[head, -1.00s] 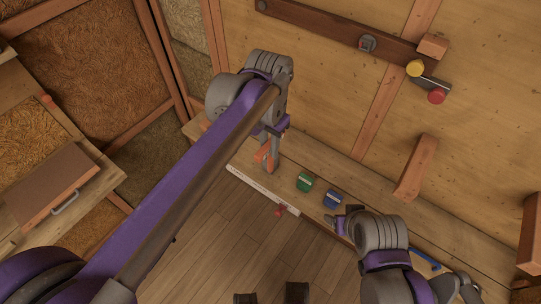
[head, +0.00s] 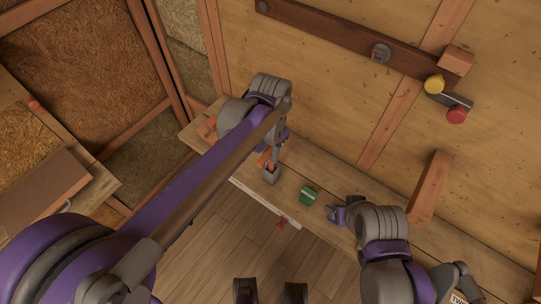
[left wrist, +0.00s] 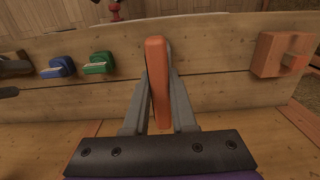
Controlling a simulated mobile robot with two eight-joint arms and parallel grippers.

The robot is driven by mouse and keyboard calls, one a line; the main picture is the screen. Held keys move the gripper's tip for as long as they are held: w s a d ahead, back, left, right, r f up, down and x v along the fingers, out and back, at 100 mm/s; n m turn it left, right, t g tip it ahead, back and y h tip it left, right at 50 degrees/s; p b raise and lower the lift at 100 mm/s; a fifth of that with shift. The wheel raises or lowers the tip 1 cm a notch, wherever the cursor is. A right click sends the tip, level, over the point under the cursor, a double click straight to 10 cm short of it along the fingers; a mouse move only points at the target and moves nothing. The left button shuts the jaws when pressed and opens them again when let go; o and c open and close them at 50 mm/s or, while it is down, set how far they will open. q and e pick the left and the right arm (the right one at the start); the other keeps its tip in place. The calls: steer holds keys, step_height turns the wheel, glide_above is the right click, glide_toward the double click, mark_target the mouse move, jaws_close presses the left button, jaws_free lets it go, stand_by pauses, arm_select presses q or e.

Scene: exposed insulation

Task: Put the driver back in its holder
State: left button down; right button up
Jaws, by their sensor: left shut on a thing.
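My left gripper (head: 271,168) is low over the bench, shut on the driver. The driver's orange handle (left wrist: 157,80) stands between the two grey fingers in the left wrist view; a bit of orange also shows in the head view (head: 263,158). The driver's shaft is hidden. A notched orange-brown wooden block (left wrist: 277,54), perhaps the holder, stands right of the fingers in the left wrist view, apart from the driver. It also shows left of the gripper in the head view (head: 207,128). My right gripper (head: 337,213) hangs over the bench; its jaw opening is unclear.
A green box (head: 308,195) lies on the bench between my grippers. A blue box (left wrist: 57,67) is beside it in the left wrist view. A red-ended item (head: 281,224) sticks out at the bench edge. A wooden wall with a rail (head: 345,37) stands behind.

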arm_select(q)
steer(key=shift+f, duration=0.85)
steer(key=c, duration=0.7)
jaws_free()
step_height(320, 180, up, 12)
steer(key=shift+p, duration=0.4)
steer(key=s+a+f+n+t, duration=0.2)
steer(key=s+a+f, duration=0.1)
steer(key=s+a, duration=0.2)
steer(key=s+a+f+n+t, duration=0.1)
steer(key=s+a+f+n, duration=0.1)
steer(key=s+a+f, duration=0.2)
steer(key=s+a+f+n+t, duration=0.2)
steer(key=s+a+f+n, duration=0.1)
steer(key=a, duration=0.5)
steer(key=shift+s+a+f+t, duration=0.15)
steer(key=shift+s+f, duration=0.2)
steer(key=shift+s, duration=0.3)
steer(key=shift+s+a+f+t, duration=0.15)
steer(key=shift+s+f, duration=0.2)
steer(key=shift+s, duration=0.3)
steer(key=shift+d, duration=0.1)
